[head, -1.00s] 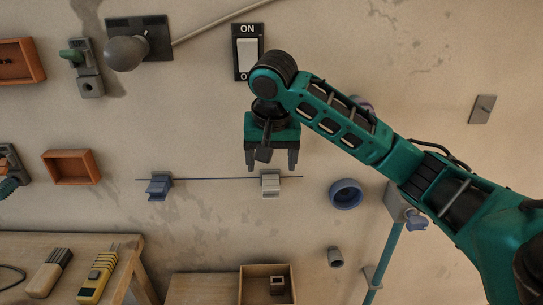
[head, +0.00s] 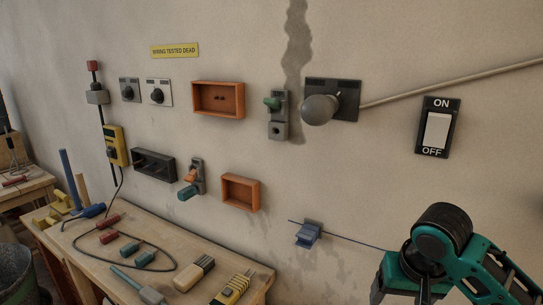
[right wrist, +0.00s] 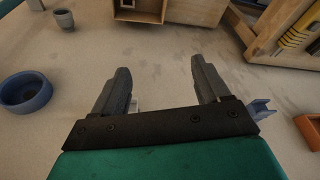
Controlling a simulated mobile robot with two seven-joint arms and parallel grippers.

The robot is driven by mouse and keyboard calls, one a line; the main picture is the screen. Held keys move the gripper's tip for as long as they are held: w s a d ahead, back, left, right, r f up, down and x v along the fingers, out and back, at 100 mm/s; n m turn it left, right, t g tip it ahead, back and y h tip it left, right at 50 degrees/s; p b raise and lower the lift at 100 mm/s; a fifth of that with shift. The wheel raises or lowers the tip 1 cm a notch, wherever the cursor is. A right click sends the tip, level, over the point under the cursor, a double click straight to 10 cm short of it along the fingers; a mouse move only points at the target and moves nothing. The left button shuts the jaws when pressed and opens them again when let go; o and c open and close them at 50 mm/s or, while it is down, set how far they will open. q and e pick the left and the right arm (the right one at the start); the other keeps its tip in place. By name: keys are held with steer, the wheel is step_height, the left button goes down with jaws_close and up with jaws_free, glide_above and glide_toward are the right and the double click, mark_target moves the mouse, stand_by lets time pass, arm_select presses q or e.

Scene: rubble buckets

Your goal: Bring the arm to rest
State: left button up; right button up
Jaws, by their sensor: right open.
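My right arm shows at the lower right of the head view, teal and black, in front of the wall. The right gripper's fingers are cut off there by the bottom edge. In the right wrist view the right gripper (right wrist: 160,85) is open, its two grey fingers apart with nothing held between them. A small pale thing is partly hidden behind the left finger. My left gripper is not in view.
A switch plate (head: 435,127), a grey lamp (head: 320,109) and orange boxes (head: 218,98) are on the wall. A blue clip (head: 308,233) holds a thin wire. A wooden bench (head: 215,262) carries tools at lower left. A blue round cup (right wrist: 26,92) is left of my gripper.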

steer(key=s+a+f+n+y, duration=0.25)
steer(key=s+a+f, duration=0.35)
steer(key=s+f, duration=0.4)
steer(key=s+d+f+n+h, duration=0.1)
steer(key=s+d, duration=0.1)
steer(key=s, duration=0.4)
steer(key=s+d+f+n+h, duration=0.1)
steer(key=s+d+f, duration=0.1)
steer(key=s, duration=0.4)
steer(key=w+a+f+t+y, duration=0.2)
steer(key=w+a+f+t, duration=0.1)
steer(key=w+f+t, duration=0.4)
steer(key=shift+w+a+f+t, duration=0.3)
steer(key=shift+w+f, duration=0.3)
steer(key=shift+f, duration=0.2)
steer(key=shift+n, duration=0.25)
